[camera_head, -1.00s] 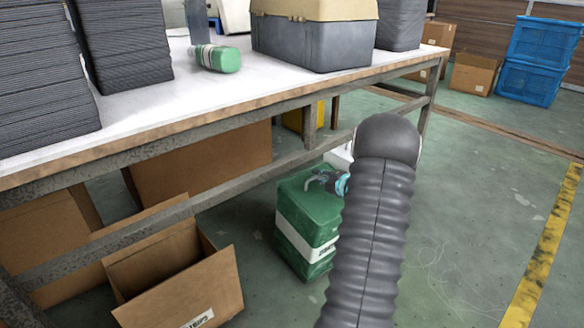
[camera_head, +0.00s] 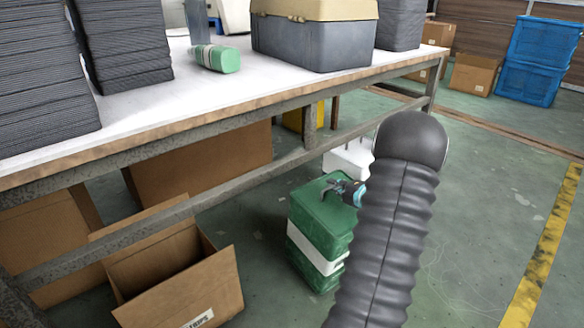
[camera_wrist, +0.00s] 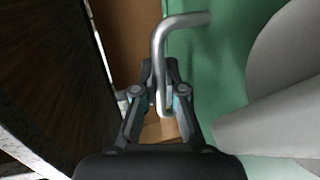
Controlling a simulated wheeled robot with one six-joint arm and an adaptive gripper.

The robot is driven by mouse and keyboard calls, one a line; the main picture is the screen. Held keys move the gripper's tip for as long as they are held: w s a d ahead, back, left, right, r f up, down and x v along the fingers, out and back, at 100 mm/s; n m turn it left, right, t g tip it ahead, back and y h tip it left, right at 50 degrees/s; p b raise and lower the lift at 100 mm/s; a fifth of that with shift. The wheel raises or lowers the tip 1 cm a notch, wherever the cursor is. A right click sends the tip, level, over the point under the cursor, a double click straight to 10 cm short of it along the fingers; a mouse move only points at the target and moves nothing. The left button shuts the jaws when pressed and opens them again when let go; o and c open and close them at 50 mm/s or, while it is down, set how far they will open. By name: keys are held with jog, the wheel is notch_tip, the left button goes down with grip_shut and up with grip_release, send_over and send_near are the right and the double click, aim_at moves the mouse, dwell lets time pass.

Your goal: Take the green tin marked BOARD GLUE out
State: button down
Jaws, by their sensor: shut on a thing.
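The green tin (camera_head: 318,215) with a white band stands upright beside the table frame in the head view. Any lettering on the band is unreadable. My gripper (camera_head: 349,192) is at its top and shut on its bent metal handle. In the wrist view the handle (camera_wrist: 158,60) runs between the fingertips of my gripper (camera_wrist: 158,100). The green tin side (camera_wrist: 210,65) fills the area right of the handle. I cannot tell if the tin's bottom touches the floor. My arm covers part of its right side.
A white container (camera_head: 350,158) stands right behind the tin. An open cardboard box (camera_head: 180,275) is on the floor to the left, under the table (camera_head: 230,112). A table rail (camera_head: 255,172) runs left of the tin. The floor to the right (camera_head: 480,220) is clear.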

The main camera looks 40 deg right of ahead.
jog(key=s+d, duration=0.2)
jog(key=s, duration=2.3)
dwell(1.2)
jog(key=shift+r, duration=0.15)
